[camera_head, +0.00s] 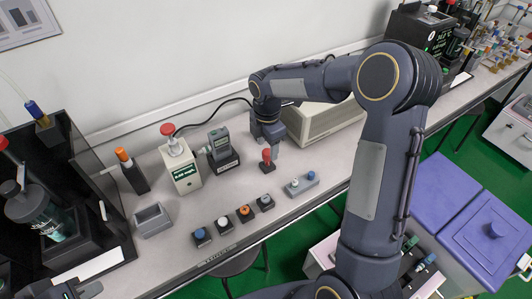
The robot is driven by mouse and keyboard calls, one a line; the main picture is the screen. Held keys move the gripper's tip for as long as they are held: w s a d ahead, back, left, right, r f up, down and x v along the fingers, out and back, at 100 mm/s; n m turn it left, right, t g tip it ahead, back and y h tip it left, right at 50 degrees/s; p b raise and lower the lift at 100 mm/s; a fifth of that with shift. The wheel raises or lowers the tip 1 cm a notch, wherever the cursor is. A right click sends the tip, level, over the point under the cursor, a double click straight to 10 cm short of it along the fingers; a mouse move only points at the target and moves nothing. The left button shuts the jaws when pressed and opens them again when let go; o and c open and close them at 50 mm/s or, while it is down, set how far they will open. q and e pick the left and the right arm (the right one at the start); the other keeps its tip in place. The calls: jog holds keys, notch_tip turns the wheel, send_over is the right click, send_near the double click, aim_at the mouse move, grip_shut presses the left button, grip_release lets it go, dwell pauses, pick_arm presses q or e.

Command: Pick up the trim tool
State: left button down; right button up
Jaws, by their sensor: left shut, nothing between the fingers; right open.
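No thing in the head view can be told for sure as the trim tool. A small red-topped piece on a dark base (267,161) stands on the bench. My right gripper (267,143) points down just above and behind this piece in the picture; it is open, and its fingertips are small and partly hidden. An orange-topped dark handheld piece (131,170) stands upright at the left. My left gripper (88,291) is at the bottom left edge, partly cut off, shut and empty.
A white tester with a red knob (181,166) and a grey meter (221,151) stand mid-bench. A grey open box (152,220), several small knobbed blocks (245,213) and a grey two-button block (302,184) stand nearer. A beige case (322,120) is behind my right arm.

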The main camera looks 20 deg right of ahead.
aim_at(267, 152)
notch_tip(267, 152, down, 5)
jog(key=shift+w+d+f, duration=0.1)
jog(key=shift+f, duration=0.1)
jog(key=shift+c, duration=0.4)
jog(key=c, duration=1)
